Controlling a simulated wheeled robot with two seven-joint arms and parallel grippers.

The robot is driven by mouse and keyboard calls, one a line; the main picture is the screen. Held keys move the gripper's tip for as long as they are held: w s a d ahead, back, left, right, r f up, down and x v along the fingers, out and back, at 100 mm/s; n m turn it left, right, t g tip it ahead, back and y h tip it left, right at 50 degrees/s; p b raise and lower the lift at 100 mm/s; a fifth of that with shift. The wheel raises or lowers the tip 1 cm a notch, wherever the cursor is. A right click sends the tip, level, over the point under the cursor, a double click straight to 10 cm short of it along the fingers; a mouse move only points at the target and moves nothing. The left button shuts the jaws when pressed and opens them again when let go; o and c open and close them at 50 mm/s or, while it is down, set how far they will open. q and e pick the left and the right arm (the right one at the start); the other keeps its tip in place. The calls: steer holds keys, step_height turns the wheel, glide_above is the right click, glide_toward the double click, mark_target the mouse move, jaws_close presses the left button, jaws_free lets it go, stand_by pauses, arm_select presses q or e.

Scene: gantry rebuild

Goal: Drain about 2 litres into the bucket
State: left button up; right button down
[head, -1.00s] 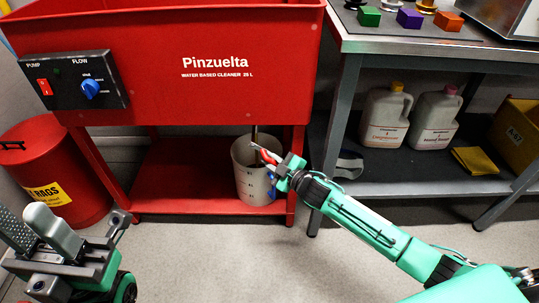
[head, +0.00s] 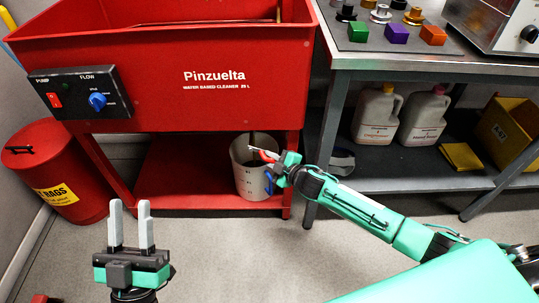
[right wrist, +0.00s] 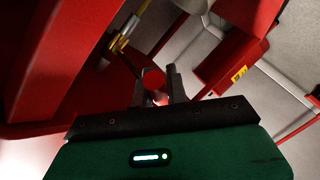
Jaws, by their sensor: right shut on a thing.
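The pale measuring bucket (head: 249,180) with dark marks stands upright on the red lower shelf, under the drain pipe (head: 252,138) of the red Pinzuelta tank (head: 200,95). My right gripper (head: 266,157) is above the bucket's right rim, shut on the red drain handle (head: 263,154). In the right wrist view the red handle (right wrist: 154,79) sits between the fingers, near a brass fitting (right wrist: 119,42). My left gripper (head: 131,228) is open and empty above the floor, fingers up. Neither a stream nor the bucket's liquid level can be made out.
A red rags bin (head: 58,165) stands left of the tank. The control panel (head: 80,93) has a red switch and blue knob. On the right, a workbench (head: 400,62) holds coloured blocks, with white jugs (head: 376,114) on its lower shelf.

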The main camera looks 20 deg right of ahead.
arm_select(q)
steer(key=s+d+f+g+p, duration=0.2)
steer(key=f+g, duration=0.4)
steer(key=f, duration=0.3)
steer(key=s+d+f+g+p, duration=0.25)
steer(key=f+g, duration=0.35)
steer(key=f, duration=0.3)
steer(key=s+a+r+g+y+p, duration=0.1)
steer(key=s+a+g+y+p, duration=0.2)
steer(key=a+g, duration=0.25)
steer(key=s+a+g+y+p, duration=0.2)
steer(key=a+g+y+p, duration=0.15)
steer(key=a, duration=0.35)
step_height(320, 180, down, 6)
steer(key=w+g+p, duration=0.1)
steer(key=p, duration=0.1)
steer(key=shift+d+f, duration=0.15)
steer(key=shift+d, duration=0.2)
arm_select(e)
steer(key=shift+s+d+r+n+g+h, duration=0.1)
steer(key=shift+d+r+n+g+h, duration=0.15)
steer(key=shift+r+n+g+h, duration=0.35)
steer(key=shift+s+d+r+n+g+h, duration=0.1)
steer(key=shift+d+r+n+g+h, duration=0.1)
steer(key=shift+r+n+g+h, duration=0.4)
arm_select(q)
steer(key=shift+w, duration=0.1)
arm_select(e)
steer(key=shift+r, duration=0.2)
